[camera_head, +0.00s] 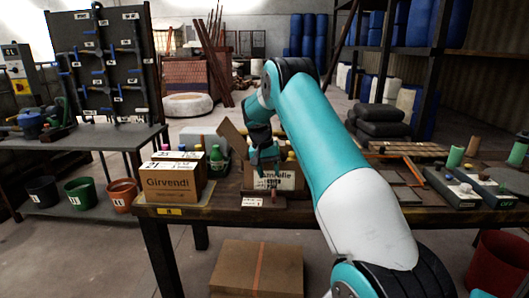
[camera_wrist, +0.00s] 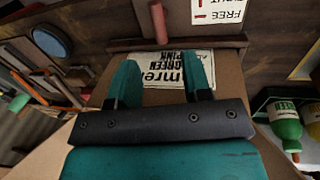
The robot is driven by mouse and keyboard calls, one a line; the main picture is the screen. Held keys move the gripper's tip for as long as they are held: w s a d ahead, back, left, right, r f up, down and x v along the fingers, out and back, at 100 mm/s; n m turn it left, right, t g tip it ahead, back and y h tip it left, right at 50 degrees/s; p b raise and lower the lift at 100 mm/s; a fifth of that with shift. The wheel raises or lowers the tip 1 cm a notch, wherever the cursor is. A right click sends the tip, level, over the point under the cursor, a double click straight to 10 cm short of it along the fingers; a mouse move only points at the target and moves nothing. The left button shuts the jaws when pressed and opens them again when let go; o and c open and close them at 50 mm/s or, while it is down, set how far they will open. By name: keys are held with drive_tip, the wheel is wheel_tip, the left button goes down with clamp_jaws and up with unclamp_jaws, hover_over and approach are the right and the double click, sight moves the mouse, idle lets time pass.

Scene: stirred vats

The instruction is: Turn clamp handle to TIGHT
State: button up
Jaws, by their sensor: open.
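The clamp handle is a small reddish-brown cylinder (camera_head: 274,195) standing at the front of the table. In the wrist view the handle (camera_wrist: 158,22) sits at the top, against a wooden bar (camera_wrist: 215,42). A white label (camera_wrist: 220,10) beside it shows upside-down FREE and a partly cut-off second word. The label (camera_head: 252,202) also shows left of the handle in the head view, too small to read. My gripper (camera_head: 265,160) is above an open cardboard box (camera_head: 285,180). In the wrist view my gripper (camera_wrist: 160,78) is open and empty, apart from the handle.
A closed Girvendi box (camera_head: 172,184) stands left of the handle on the table (camera_head: 225,208). A green bottle (camera_head: 217,158) stands behind, between the boxes. The open box's raised flap (camera_head: 232,138) is close to my gripper.

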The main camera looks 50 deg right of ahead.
wheel_tip(320, 180, up, 8)
drive_tip(key=w, duration=0.1)
drive_tip(key=shift+a+p, duration=0.4)
drive_tip(key=shift+a, duration=0.05)
drive_tip(key=shift+w+f, duration=0.1)
